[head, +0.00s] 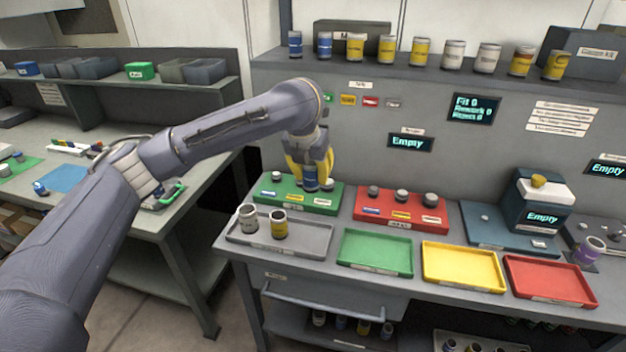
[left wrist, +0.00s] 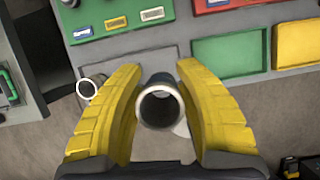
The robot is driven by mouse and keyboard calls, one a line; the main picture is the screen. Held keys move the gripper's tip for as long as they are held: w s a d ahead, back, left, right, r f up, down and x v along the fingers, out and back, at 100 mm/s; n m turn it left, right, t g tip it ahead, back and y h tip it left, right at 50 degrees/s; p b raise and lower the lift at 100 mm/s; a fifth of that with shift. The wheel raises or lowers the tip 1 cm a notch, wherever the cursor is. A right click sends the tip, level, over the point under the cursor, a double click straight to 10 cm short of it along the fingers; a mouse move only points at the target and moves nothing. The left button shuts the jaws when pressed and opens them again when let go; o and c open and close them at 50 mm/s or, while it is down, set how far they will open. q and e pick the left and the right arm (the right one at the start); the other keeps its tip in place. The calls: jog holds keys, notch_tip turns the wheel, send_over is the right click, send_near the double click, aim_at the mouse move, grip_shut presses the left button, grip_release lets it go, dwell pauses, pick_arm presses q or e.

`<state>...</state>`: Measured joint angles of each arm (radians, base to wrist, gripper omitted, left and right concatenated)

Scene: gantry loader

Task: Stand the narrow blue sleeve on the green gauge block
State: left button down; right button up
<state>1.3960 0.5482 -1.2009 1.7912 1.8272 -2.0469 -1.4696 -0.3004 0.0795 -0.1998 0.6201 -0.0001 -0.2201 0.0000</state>
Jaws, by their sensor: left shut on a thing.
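The green block (left wrist: 105,32) is at the top left there. A peg (head: 276,177) stands at the block's left end. My right gripper is not in view.
A grey tray (head: 305,248) in front holds a grey sleeve (head: 248,218) and a yellow-banded sleeve (head: 279,224). A red block (head: 400,222) with pegs stands to the right. Green (head: 375,253), yellow (head: 463,268) and red (head: 550,282) trays line the front, empty.

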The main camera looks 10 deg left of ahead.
pick_arm(q)
jog(key=shift+r, duration=0.2)
dwell(0.3)
jog(key=shift+r, duration=2.15)
